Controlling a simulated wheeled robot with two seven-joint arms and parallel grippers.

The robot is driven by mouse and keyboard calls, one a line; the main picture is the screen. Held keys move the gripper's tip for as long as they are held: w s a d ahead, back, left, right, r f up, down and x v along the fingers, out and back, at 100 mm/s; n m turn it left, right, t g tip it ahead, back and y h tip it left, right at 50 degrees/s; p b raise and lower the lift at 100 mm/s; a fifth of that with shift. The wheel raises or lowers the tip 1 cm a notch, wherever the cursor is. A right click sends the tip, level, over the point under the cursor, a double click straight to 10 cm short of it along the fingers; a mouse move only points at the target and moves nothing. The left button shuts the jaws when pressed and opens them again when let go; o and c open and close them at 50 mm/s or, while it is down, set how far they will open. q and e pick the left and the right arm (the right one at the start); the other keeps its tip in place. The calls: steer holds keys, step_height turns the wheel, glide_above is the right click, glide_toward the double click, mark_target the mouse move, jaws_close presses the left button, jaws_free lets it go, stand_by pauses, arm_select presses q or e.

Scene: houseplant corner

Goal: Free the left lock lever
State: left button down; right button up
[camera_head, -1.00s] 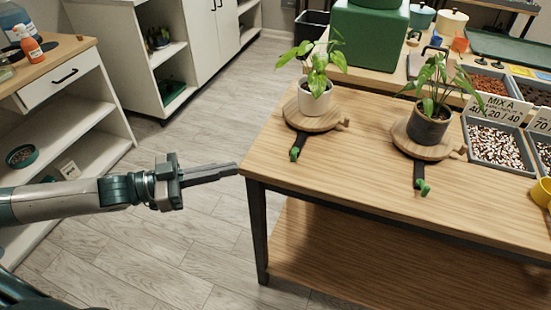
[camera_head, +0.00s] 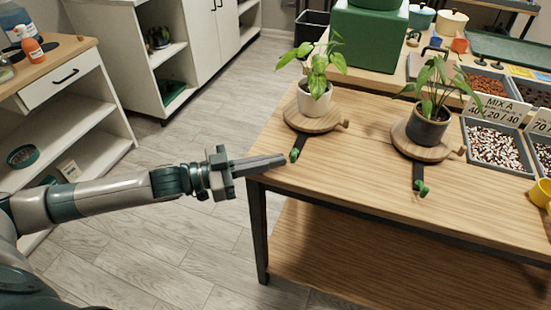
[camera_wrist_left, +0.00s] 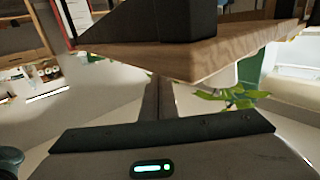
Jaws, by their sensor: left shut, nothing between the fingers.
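The left lock lever (camera_head: 308,145) is a short black bar with a green knob at its near end. It sticks out toward the table's front from under the left wooden turntable (camera_head: 312,121), which carries a white pot (camera_head: 314,99) with a leafy plant. The right lock lever (camera_head: 419,174) is alike, under the right turntable (camera_head: 425,147) with a dark pot. My left gripper (camera_head: 284,160) is shut and empty, its fingertips just left of the left green knob in the head view; contact cannot be told. Its fingers (camera_wrist_left: 157,97) also show in the wrist view.
The wooden table (camera_head: 350,184) has a free front strip; its left corner lies under my fingers in the picture. A green box (camera_head: 368,38) stands behind. Floor is clear at left.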

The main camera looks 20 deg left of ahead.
arm_select(q)
steer(key=shift+w+d, duration=0.3)
steer(key=shift+d, duration=0.1)
stand_by(0.3)
steer(key=shift+s+d+n+t+y+p, duration=0.1)
steer(key=shift+d+n+t+y+p, duration=0.05)
steer(key=shift+n+t+y+p, duration=0.2)
